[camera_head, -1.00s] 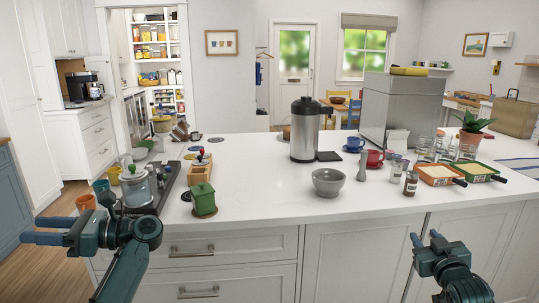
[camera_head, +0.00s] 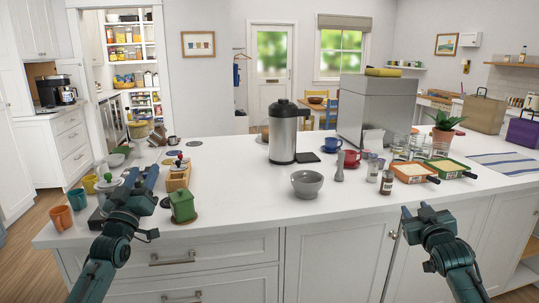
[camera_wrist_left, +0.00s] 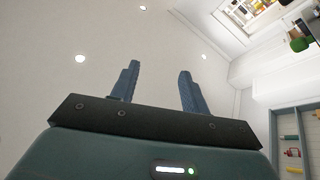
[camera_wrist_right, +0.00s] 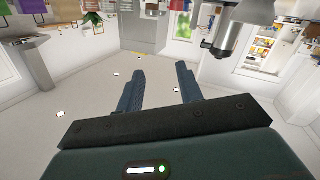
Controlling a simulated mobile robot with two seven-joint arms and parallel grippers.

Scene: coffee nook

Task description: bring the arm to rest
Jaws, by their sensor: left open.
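My left gripper (camera_head: 141,174) is open and empty in the head view. Its fingers point up and away, in front of the left part of the white island counter, and hide part of a tray and a glass jar there. The left wrist view shows its two blue fingers (camera_wrist_left: 157,80) apart with nothing between them. My right gripper (camera_head: 415,209) is open at the counter's front edge on the right. The right wrist view shows its fingers (camera_wrist_right: 160,75) apart and empty.
The front middle is clear.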

